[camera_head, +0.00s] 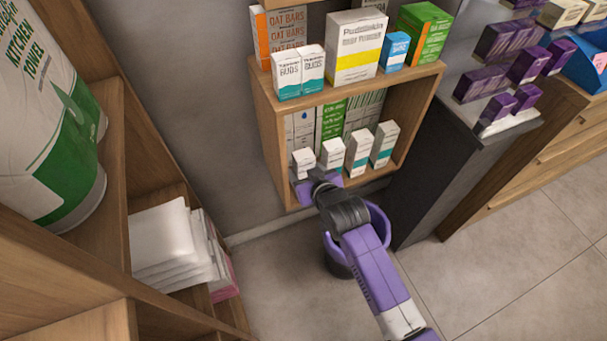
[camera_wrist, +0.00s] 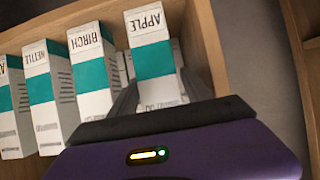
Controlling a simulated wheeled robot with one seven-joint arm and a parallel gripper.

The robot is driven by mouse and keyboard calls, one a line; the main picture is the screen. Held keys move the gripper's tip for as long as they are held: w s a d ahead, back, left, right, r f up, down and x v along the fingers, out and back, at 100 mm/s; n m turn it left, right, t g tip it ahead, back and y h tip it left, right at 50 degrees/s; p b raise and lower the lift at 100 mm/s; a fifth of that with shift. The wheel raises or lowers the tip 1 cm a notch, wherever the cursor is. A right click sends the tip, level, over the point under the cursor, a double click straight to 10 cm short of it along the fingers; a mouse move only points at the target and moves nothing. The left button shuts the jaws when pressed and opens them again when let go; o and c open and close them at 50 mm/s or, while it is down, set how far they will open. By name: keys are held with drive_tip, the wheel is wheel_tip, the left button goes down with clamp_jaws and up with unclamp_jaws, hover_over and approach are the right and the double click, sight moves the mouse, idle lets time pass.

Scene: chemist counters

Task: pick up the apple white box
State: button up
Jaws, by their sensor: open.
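The apple white box (camera_wrist: 150,50), white with a teal band, stands at the end of a row of similar boxes in the wrist view. My gripper (camera_wrist: 160,82) is open, with its fingers around the lower part of this box. No firm contact can be made out. In the head view, my gripper (camera_head: 320,178) is at the front of the lower shelf compartment, before the left boxes. The labels there are too small to tell which box is the apple one, and my gripper hides part of the row.
Beside the apple box stand the birch box (camera_wrist: 92,65) and the nettle box (camera_wrist: 47,95), close together. A wooden shelf wall (camera_wrist: 207,45) rises near its right side. More boxes, including a yellow-striped one (camera_head: 355,62), stand on the shelf above. Open floor (camera_head: 285,285) lies below.

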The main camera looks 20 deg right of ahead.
drive_tip(key=shift+w, duration=0.15)
drive_tip(key=c, duration=1.2)
